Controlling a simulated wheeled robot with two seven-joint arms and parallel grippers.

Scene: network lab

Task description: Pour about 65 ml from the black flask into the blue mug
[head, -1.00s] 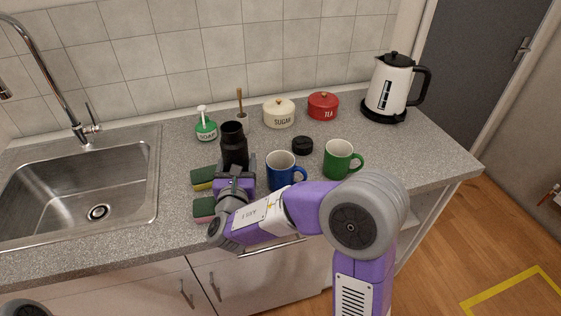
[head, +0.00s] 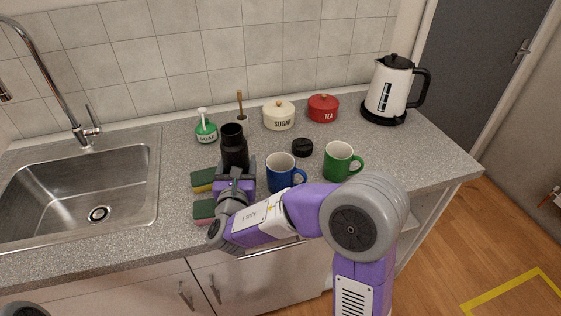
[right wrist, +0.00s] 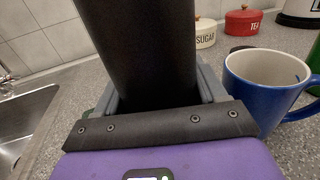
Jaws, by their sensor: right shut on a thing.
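The black flask (head: 234,147) stands upright on the counter, its mouth open at the top. My right gripper (head: 237,170) is shut around the flask's lower body. In the right wrist view the flask (right wrist: 145,45) fills the space between the fingers of the gripper (right wrist: 155,100). The blue mug (head: 281,174) stands just right of the flask, upright, handle to the right. It also shows in the right wrist view (right wrist: 258,100), and its visible inside looks empty. A small part of my left arm shows at the lower left; its gripper is out of view.
A green mug (head: 338,161) stands right of the blue mug, with a black lid (head: 302,147) behind. Sponges (head: 203,181) lie left of the flask. A soap bottle (head: 206,130), sugar pot (head: 278,116), tea pot (head: 323,107) and kettle (head: 390,92) stand behind. The sink (head: 80,190) is left.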

